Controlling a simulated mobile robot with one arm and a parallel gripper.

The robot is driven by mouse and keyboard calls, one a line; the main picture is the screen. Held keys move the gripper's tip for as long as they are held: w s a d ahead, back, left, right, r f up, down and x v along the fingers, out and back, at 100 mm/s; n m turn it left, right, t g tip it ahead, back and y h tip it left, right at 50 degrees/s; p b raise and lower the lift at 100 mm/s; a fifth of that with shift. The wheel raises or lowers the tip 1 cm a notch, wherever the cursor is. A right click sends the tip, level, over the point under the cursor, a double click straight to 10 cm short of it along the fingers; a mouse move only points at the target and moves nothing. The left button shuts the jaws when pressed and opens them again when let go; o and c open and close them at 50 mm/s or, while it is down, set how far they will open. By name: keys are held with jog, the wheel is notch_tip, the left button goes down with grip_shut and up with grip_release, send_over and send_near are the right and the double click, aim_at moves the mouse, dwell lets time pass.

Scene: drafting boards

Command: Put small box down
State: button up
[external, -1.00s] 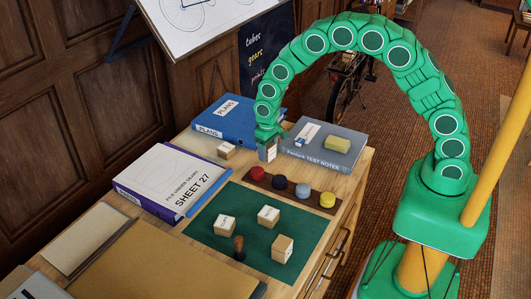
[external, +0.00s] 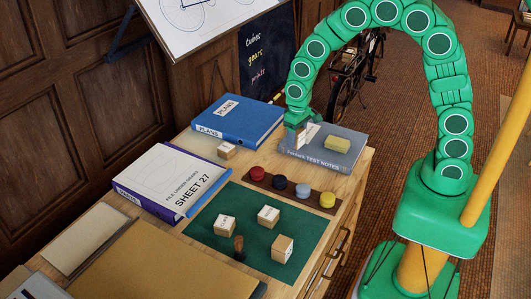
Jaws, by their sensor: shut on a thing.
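My gripper (external: 297,127) is at the end of my green arm, at the left end of the grey book marked "TEST NOTES" (external: 338,160). It is shut on a small light wooden box (external: 300,139). The box is at the book's left part in the picture; I cannot tell whether it touches the cover. The fingers partly hide it. Similar small boxes stand on the green mat (external: 300,215), and another box (external: 227,150) stands beside the blue plans binder (external: 240,122).
A yellow-green block (external: 338,144) and a white and blue card (external: 311,131) lie on the grey book. A dark strip with red, black, blue and yellow discs (external: 257,173) lies in front. A dark wooden peg (external: 239,247) stands on the mat.

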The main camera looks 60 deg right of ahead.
jog(key=s+a+r+n, duration=0.1)
jog(key=s+a, duration=0.1)
jog(key=a, duration=0.7)
jog(key=s+a+r+n, duration=0.1)
jog(key=s+a, duration=0.1)
jog(key=a, duration=0.7)
send_over(240, 205)
jog(key=shift+d+f, duration=0.15)
jog(key=shift+f, duration=4.75)
jog(key=shift+f, duration=0.15)
jog(key=shift+w+f, duration=0.15)
jog(key=shift+f, duration=1.4)
jog(key=shift+f, duration=0.2)
jog(key=o, duration=1.1)
